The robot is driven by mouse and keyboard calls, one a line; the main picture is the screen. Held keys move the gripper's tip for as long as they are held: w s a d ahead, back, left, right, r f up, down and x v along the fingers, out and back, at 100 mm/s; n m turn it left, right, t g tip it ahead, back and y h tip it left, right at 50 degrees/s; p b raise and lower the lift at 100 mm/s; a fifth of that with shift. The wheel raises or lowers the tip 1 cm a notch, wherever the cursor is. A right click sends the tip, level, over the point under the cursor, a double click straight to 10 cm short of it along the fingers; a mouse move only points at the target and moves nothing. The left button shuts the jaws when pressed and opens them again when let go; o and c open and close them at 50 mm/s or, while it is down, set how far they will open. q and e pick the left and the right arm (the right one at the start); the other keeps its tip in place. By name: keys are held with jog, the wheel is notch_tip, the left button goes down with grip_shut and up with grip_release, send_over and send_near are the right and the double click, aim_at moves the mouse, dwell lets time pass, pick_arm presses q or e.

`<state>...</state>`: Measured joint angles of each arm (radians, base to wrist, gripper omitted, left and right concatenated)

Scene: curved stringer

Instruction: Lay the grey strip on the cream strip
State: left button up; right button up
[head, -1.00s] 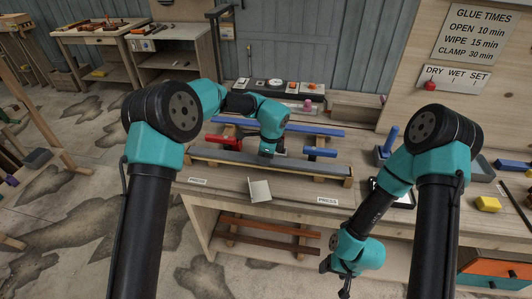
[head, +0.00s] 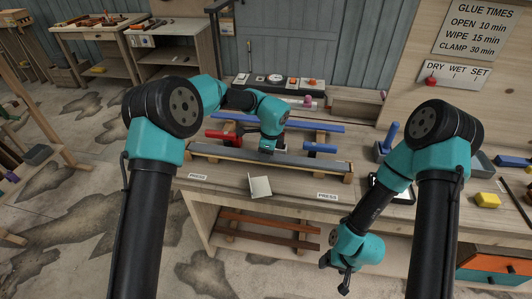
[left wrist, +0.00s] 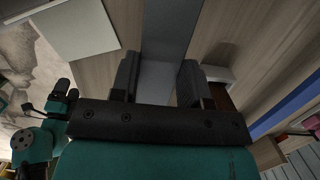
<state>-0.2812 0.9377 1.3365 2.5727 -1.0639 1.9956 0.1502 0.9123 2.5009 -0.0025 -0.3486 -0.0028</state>
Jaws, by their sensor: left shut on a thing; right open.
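The grey strip (head: 310,161) is long and dark, lying lengthwise along the bench in the head view. The cream strip (head: 320,174) shows as a pale band directly below its front edge; I cannot tell whether the two touch. My left gripper (head: 268,149) is shut on the grey strip near its middle. In the left wrist view the grey strip (left wrist: 163,65) runs between the two fingers (left wrist: 160,85); the cream strip cannot be made out there. My right gripper (head: 338,275) is open and empty, hanging low in front of the bench.
A red clamp (head: 222,137) and a blue clamp (head: 320,148) stand behind the strip. A blue bar (head: 310,127) lies further back. A white card (head: 260,187) is at the bench's front edge.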

pick_arm(q)
jog(key=shift+f, duration=0.3)
jog(key=o, duration=1.6)
jog(key=shift+o, duration=0.2)
jog(key=shift+r, duration=4)
jog(key=shift+a, duration=0.1)
